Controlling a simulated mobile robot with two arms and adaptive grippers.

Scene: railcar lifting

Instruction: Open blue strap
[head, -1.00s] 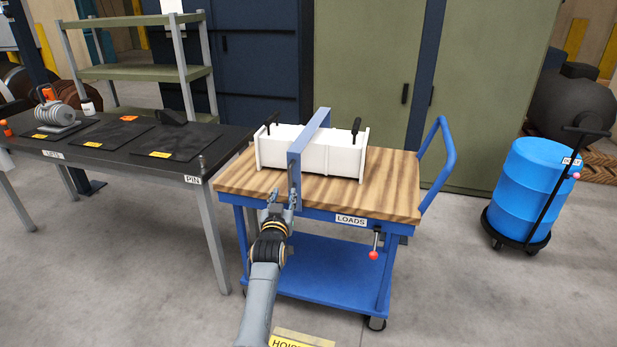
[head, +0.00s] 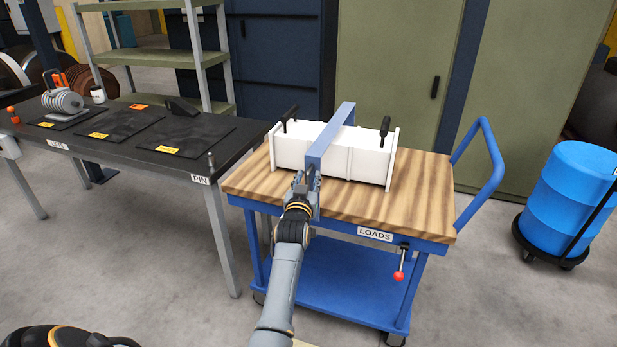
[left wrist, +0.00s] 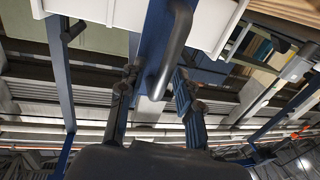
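The blue strap (head: 332,133) runs over the top of a white load box (head: 358,150) and down its front side. My left gripper (head: 306,182) is at the strap's front, low on the near side of the box. In the left wrist view the strap (left wrist: 152,35) has a dark bar-shaped handle (left wrist: 172,50). The fingers of my left gripper (left wrist: 155,80) are spread on either side of this handle, and I cannot tell whether they touch it. My right gripper is not in view.
The box stands on a wooden-topped blue cart (head: 240,185) labelled LOADS, with a red-knobbed lever (head: 399,275). A black table (head: 225,150) stands left of the cart. A blue drum (head: 570,200) stands at right. Two black handles rise from the box's ends.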

